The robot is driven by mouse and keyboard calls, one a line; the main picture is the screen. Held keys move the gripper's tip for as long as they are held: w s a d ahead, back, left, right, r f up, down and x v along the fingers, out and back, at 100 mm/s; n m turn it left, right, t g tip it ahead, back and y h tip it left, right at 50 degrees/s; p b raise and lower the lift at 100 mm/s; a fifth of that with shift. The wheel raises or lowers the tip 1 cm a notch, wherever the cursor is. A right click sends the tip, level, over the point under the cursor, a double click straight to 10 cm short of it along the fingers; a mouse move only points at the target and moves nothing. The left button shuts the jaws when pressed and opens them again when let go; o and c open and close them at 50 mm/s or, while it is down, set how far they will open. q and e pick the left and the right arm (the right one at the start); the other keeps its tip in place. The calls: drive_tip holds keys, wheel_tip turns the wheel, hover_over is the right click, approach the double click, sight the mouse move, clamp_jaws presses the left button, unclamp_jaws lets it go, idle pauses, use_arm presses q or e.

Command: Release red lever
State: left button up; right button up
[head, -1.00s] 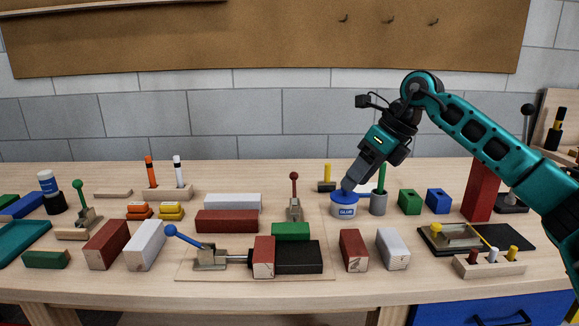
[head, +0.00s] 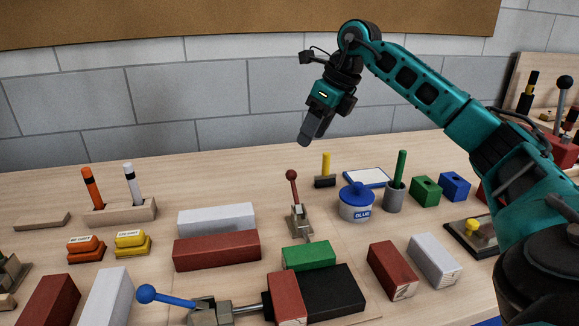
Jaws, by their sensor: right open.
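The red lever (head: 293,189) stands upright on a small metal clamp base (head: 300,220) on the bench, behind a green block (head: 308,255). Its round red knob is at the top. My right gripper (head: 306,142) is open and empty, in the air above and a little right of the red knob, apart from it. Its fingers point down and slightly left. My left gripper is not in view.
A blue-lidded glue pot (head: 356,204) stands right of the lever. A long red block (head: 216,250) and a white block (head: 216,218) lie to its left. A blue-knobbed lever (head: 165,297) lies low in front, beside a black block (head: 333,292).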

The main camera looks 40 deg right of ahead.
sight(295, 191)
drive_tip(key=b+x, duration=0.1)
drive_tip(key=x, duration=1)
drive_tip(key=shift+c, duration=0.5)
drive_tip(key=shift+r, duration=0.1)
clamp_jaws()
